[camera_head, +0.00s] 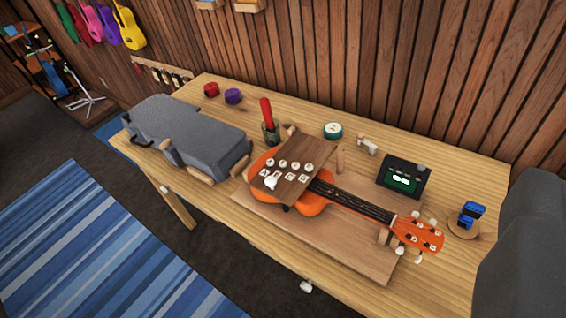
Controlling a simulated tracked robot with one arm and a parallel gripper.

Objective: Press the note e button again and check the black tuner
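An orange ukulele (312,204) lies on a wooden board (372,262) on the table, its neck toward the lower right. A brown wooden panel (318,150) sits over its body, with a row of several white round buttons (296,166) and small white labels below them. The labels are too small to read, so I cannot tell which button is note e. A white rounded piece (270,183) sits at the panel's lower left. The black tuner (410,170) stands behind the neck; its green screen (402,182) shows white marks that I cannot read.
The wooden table (455,275) stands against a slatted wall. A red-handled tool in a pot (270,132), a teal round item (332,130) and a blue item (471,213) surround the ukulele.

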